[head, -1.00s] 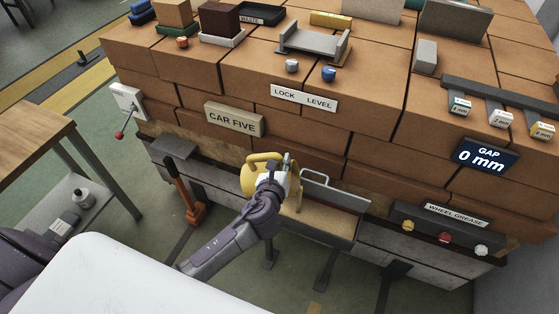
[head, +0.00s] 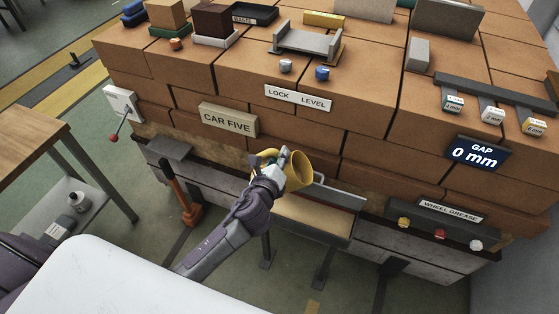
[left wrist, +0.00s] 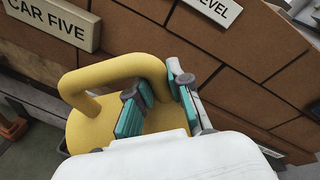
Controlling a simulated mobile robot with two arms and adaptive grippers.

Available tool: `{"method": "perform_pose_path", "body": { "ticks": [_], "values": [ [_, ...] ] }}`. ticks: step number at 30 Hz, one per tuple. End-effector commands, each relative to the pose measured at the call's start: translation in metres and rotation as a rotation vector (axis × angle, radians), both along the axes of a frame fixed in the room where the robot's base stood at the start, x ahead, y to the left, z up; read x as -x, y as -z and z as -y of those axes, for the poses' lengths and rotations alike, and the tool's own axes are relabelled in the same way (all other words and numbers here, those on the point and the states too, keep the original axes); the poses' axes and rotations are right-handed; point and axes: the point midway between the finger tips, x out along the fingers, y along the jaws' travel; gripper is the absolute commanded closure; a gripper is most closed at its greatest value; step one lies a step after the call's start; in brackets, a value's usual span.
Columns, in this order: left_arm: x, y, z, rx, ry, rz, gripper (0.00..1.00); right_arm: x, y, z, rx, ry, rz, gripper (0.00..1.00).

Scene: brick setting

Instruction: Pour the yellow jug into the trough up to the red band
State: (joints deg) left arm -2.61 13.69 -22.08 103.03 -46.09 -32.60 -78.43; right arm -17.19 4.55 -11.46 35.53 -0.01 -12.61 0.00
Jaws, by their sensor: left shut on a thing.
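The yellow jug (head: 299,172) is held over the left part of the trough (head: 318,233). It is tilted, with its round mouth facing right and toward the head camera. My left gripper (head: 282,158) is shut on the jug's handle. In the left wrist view, the teal finger pads of the left gripper (left wrist: 159,103) sit at the thick handle of the jug (left wrist: 88,125). The trough has a tan interior and a grey front wall. The right gripper is not in view.
A brick stack stands behind the trough, with a CAR FIVE sign (head: 229,119) just above left. A WHEEL GREASE shelf (head: 432,224) sits to the right. A wooden table (head: 28,147) is at far left.

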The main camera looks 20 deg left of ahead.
Motion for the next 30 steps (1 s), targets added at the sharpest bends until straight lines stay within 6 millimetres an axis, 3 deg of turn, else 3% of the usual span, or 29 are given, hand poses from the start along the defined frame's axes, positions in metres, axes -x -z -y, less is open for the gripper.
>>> {"method": "perform_pose_path", "body": {
  "ticks": [4, 14, 24, 30],
  "values": [
    [0.0, -0.006, 0.0, 0.145, 0.0, 0.036, 1.0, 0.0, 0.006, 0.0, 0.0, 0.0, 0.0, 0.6],
    [0.0, -0.006, 0.0, 0.205, -0.002, 0.05, 1.0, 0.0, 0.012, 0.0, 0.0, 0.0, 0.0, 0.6],
    [0.0, -0.019, 0.0, 0.744, -0.001, 0.183, 1.0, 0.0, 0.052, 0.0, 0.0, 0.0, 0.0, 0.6],
    [0.0, -0.027, 0.0, 0.855, 0.001, 0.209, 1.0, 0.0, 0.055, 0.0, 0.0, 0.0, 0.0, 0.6]
  ]
}}
